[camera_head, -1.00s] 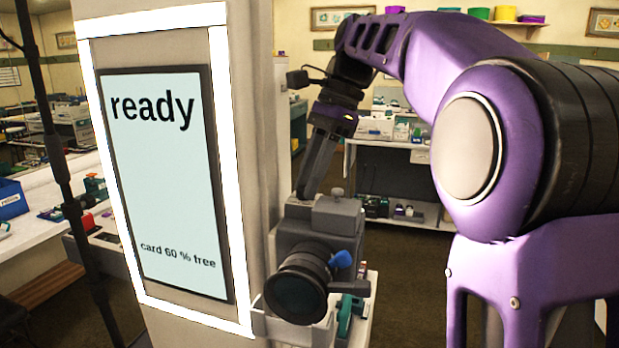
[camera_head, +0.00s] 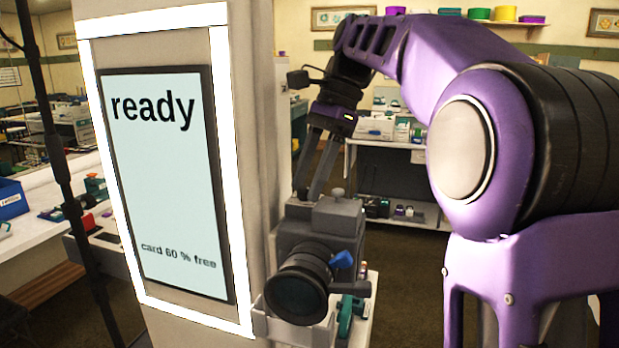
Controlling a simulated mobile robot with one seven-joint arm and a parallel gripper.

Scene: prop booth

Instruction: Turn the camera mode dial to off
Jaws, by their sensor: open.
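The camera (camera_head: 312,245) is a dark grey body with a black lens (camera_head: 297,296) facing me and a blue knob (camera_head: 342,259) at its right front. A small grey knob (camera_head: 337,193) stands on its top; I cannot tell whether this is the mode dial. My gripper (camera_head: 308,190) points down behind the top left of the camera, its two fingers apart. The fingertips are partly hidden by the camera, so I cannot tell whether they touch anything.
A booth panel (camera_head: 165,185) with a lit white frame reads "ready" and "card 60 % free", close left of the camera. A tray (camera_head: 362,318) with small items lies below the camera. A black stand (camera_head: 62,170) rises at far left. Shelves (camera_head: 400,150) stand behind.

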